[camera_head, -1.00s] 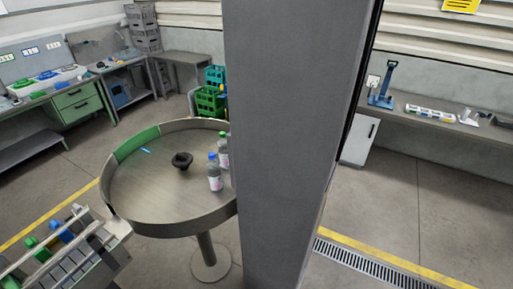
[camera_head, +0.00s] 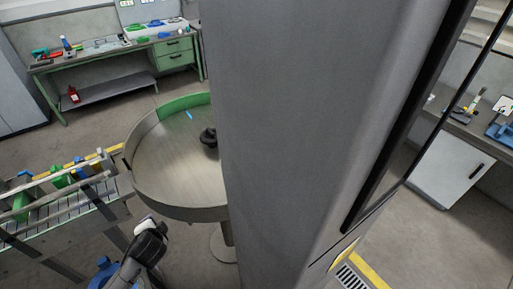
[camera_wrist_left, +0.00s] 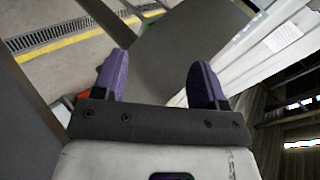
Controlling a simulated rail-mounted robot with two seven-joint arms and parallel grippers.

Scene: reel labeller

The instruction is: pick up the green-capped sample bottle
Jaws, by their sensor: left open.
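The green-capped sample bottle does not show in any view now. The round metal table (camera_head: 172,196) with a raised rim stands left of centre in the head view. Its right part is hidden behind a broad grey column, and no bottle shows on the visible part. My left gripper (camera_wrist_left: 157,82) shows in the left wrist view with its two purple-grey fingers wide apart and nothing between them. Part of my left arm enters at the lower left of the head view, below the table. My right gripper is in neither view.
A black knob-like piece (camera_head: 208,137) sits on the round table. A slatted rack (camera_head: 62,211) with coloured items stands left of it. A green-drawer workbench (camera_head: 174,56) is at the back. A white cabinet (camera_head: 447,167) stands at right. Open floor lies behind the table.

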